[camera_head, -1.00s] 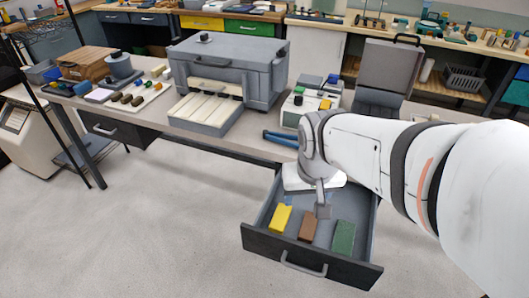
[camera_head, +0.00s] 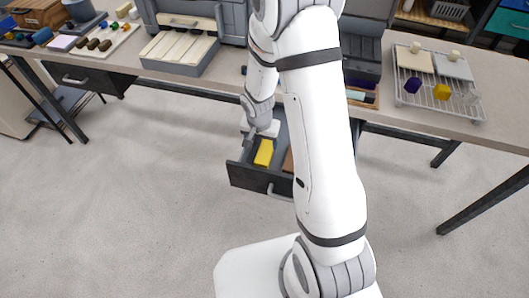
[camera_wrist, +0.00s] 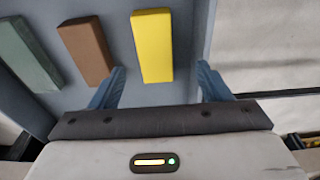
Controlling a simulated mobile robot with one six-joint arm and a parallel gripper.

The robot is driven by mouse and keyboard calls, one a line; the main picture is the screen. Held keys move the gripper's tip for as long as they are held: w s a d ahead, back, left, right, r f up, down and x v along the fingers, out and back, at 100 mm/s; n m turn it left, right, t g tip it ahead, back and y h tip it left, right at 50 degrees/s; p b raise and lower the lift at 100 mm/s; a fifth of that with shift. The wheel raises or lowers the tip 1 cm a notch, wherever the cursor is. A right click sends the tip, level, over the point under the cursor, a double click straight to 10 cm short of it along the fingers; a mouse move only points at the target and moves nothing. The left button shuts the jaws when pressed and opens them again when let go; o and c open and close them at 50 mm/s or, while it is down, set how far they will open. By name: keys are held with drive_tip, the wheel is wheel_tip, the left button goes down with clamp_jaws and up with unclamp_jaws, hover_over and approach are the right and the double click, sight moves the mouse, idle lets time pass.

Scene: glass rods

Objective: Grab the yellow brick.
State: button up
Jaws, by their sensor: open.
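The yellow brick (camera_head: 264,152) lies in the open grey drawer (camera_head: 247,179) under the bench. In the wrist view the yellow brick (camera_wrist: 152,46) lies ahead of my gripper (camera_wrist: 161,80), between the lines of its two blue fingers, nearer the left finger. I cannot tell the exact height gap.
A brown brick (camera_wrist: 86,50) and a green brick (camera_wrist: 28,54) lie left of the yellow one in the wrist view. The drawer's side wall (camera_wrist: 207,30) is close on the right. A wire rack (camera_head: 437,84) stands on the bench.

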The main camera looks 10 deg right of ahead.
sight(265, 151)
drive_tip(key=f, duration=0.2)
drive_tip(key=f+b, duration=0.1)
drive_tip(key=f, duration=0.2)
drive_tip(key=d+f, duration=0.1)
drive_tip(key=f, duration=0.1)
drive_tip(key=shift+w+d+f, duration=0.1)
drive_tip(key=shift+w+f, duration=0.2)
drive_tip(key=shift+w, duration=0.1)
drive_tip(key=shift+c, duration=0.3)
drive_tip(key=c, duration=1.1)
drive_tip(key=shift+r, duration=0.1)
